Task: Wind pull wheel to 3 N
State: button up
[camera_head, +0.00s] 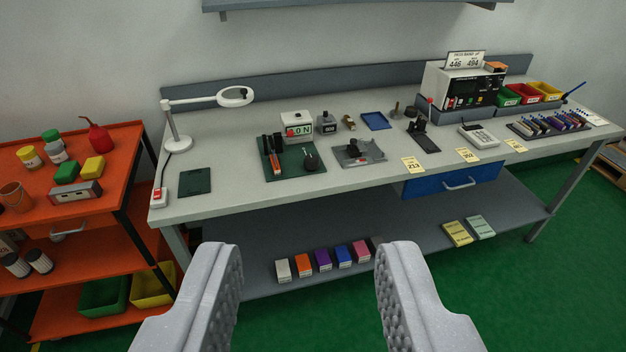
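A white box with a display ending in "0 N" (297,123) stands on the grey workbench (230,202), left of its middle. In front of it lies a dark green mat (292,174) with black and red pieces (272,153) and a round black part (311,160). I cannot tell whether that round part is the pull wheel. A grey plate with a dark fitting (357,152) sits to the right. My gripper (308,250) is open and empty, its two grey fingers wide apart in the foreground, nearer to me than the bench and well short of the mat.
A magnifier lamp (177,124) stands at the bench's left end. A grey instrument unit (460,88), bins and a calculator (478,135) fill the right. Coloured boxes (322,261) lie on the lower shelf. An orange cart (105,183) stands left. Green floor shows right.

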aim_at(311, 162)
jog(key=u, duration=0.05)
jog(key=k, duration=0.45)
jog(key=z, duration=0.6)
jog(key=i, duration=2.25)
jog(key=u, duration=0.5)
